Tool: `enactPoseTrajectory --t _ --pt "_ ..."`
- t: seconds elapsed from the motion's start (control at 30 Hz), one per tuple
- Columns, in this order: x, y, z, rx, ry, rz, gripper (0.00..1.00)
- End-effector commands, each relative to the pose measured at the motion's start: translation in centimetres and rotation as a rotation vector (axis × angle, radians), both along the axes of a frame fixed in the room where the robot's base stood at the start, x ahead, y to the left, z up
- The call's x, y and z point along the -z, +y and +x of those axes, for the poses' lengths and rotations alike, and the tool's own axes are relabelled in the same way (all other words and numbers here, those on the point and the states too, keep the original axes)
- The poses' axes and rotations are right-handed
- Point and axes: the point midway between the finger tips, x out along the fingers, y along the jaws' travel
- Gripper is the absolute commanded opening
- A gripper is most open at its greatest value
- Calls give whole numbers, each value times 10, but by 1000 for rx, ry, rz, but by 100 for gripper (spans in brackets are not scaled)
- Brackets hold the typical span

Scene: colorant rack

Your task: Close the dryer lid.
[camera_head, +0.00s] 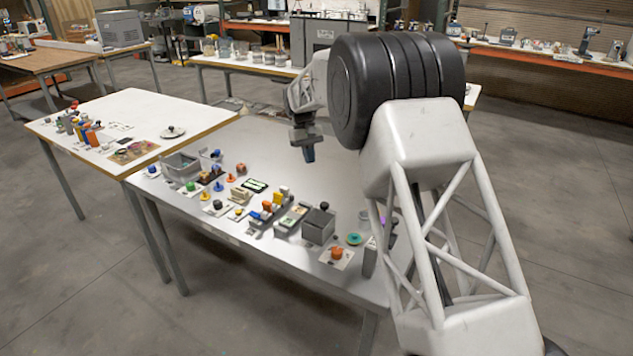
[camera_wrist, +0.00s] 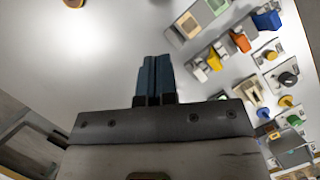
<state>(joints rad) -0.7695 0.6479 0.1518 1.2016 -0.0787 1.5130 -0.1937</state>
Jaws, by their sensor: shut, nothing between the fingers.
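My gripper (camera_head: 308,154) is above the grey table, behind the row of small parts, pointing down. Its dark fingers (camera_wrist: 156,78) are together and empty in the wrist view. I cannot tell for sure which object is the dryer. A grey box with a black knob on top (camera_head: 318,226) stands near the front edge, apart from my gripper. An open grey bin (camera_head: 182,166) stands at the table's left end. A grey container (camera_wrist: 290,148) shows at the lower right of the wrist view. No lid can be made out clearly.
Several coloured blocks and knobs line the front of the grey table (camera_head: 270,150). An orange block (camera_wrist: 240,41) and a yellow block (camera_wrist: 213,62) lie right of my fingers in the wrist view. The table's back is largely clear. A white table (camera_head: 115,108) adjoins at left.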

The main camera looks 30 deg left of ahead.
Motion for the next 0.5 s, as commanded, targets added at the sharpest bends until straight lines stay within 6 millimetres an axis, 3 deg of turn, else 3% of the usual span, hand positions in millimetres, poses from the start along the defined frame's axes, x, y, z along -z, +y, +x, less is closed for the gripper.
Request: enactPoseTrajectory --t 0.27,0.5 --pt "15 -5 -4 0 1 -2 0" --pt "44 -15 -10 0 1 -1 0"
